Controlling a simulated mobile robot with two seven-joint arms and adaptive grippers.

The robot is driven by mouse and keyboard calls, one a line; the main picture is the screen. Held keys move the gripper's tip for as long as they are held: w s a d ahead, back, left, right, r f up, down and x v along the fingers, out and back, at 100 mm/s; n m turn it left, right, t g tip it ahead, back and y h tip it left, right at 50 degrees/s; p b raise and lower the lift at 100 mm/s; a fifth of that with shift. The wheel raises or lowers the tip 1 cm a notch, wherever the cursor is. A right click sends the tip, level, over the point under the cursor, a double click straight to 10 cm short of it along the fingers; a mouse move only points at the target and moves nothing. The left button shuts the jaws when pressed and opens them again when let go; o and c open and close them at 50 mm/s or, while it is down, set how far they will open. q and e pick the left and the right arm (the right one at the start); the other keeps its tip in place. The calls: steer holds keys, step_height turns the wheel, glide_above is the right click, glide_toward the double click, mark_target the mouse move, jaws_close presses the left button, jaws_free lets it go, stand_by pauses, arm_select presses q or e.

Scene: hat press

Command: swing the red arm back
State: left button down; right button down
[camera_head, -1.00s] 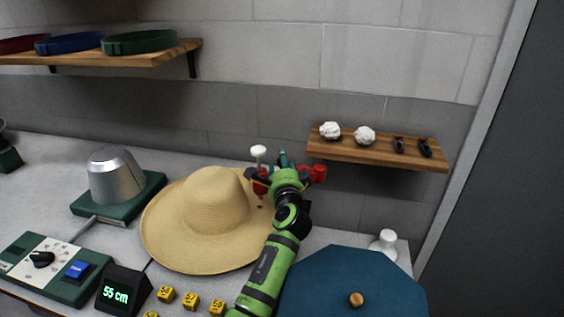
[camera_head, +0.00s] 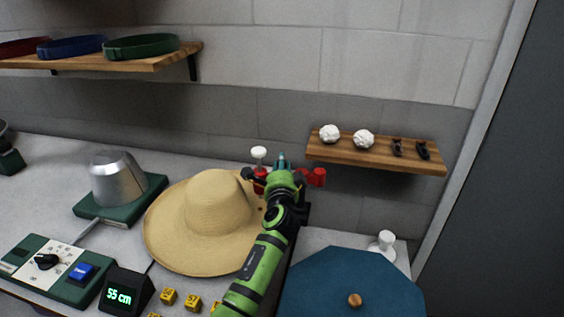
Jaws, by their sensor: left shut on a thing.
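The red arm (camera_head: 317,177) shows as red parts on both sides of my left gripper, behind the straw hat's right brim. A white knob (camera_head: 259,152) stands above its left red part. My left gripper (camera_head: 277,172) is shut on the red arm; its fingers and the grip point are mostly hidden by my green wrist. The straw hat (camera_head: 213,207) lies on the table just left of my forearm, close to it. My right gripper is out of view.
A wooden wall shelf (camera_head: 372,156) with white balls and dark small items is behind right. A blue octagonal top (camera_head: 353,285) stands right of my forearm. A metal block (camera_head: 116,178), control box (camera_head: 52,266) and display (camera_head: 121,292) are left, with yellow cubes (camera_head: 168,296) in front.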

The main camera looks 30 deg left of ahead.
arm_select(q)
steer(key=h+p, duration=0.1)
steer(key=m+t+h+p, duration=0.1)
steer(key=w+m+h+p, duration=0.1)
steer(key=shift+a+r, duration=0.3)
steer(key=shift+a, duration=0.1)
steer(key=shift+w+f+m+t+h, duration=0.1)
steer(key=shift+w+m+h, duration=0.35)
steer(key=shift+m+h, duration=0.85)
steer(key=shift+w+f+m+t+h, duration=0.1)
steer(key=shift+w+m+h, duration=0.5)
steer(key=shift+h, duration=1.15)
steer(key=shift+w+f+m+t+h, duration=0.1)
steer(key=shift+w+m+h, duration=0.25)
steer(key=shift+m+h, duration=1)
steer(key=shift+d+h, duration=0.1)
steer(key=shift+h, duration=0.3)
steer(key=c, duration=1.1)
jaws_free()
steer(key=shift+o, duration=0.2)
